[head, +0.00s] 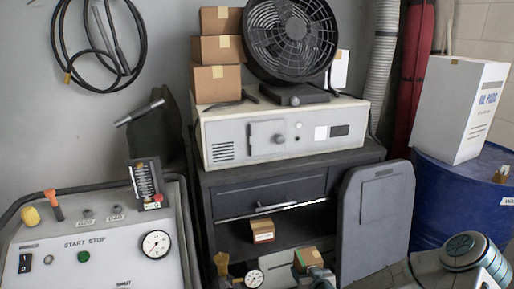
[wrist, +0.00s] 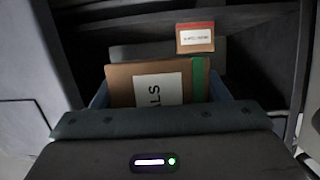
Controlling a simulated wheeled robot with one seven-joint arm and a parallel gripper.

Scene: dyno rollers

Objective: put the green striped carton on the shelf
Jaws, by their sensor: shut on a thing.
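The green striped carton (wrist: 145,85) is brown with a white label and a green band near its right side. My gripper (wrist: 160,98) is shut on it, with a blue-grey finger at each side. In the head view the carton (head: 310,257) is low in the picture, in front of the cabinet's open shelf (head: 236,241). My gripper is mostly cut off at the bottom edge there. Whether the carton touches the shelf cannot be told.
A small carton with a reddish top band (wrist: 195,38) stands on the shelf, beyond and right of the held carton. A drawer (head: 270,194) is above the opening. A grey panel (head: 376,222) stands at its right, and a gauge console (head: 105,245) at left.

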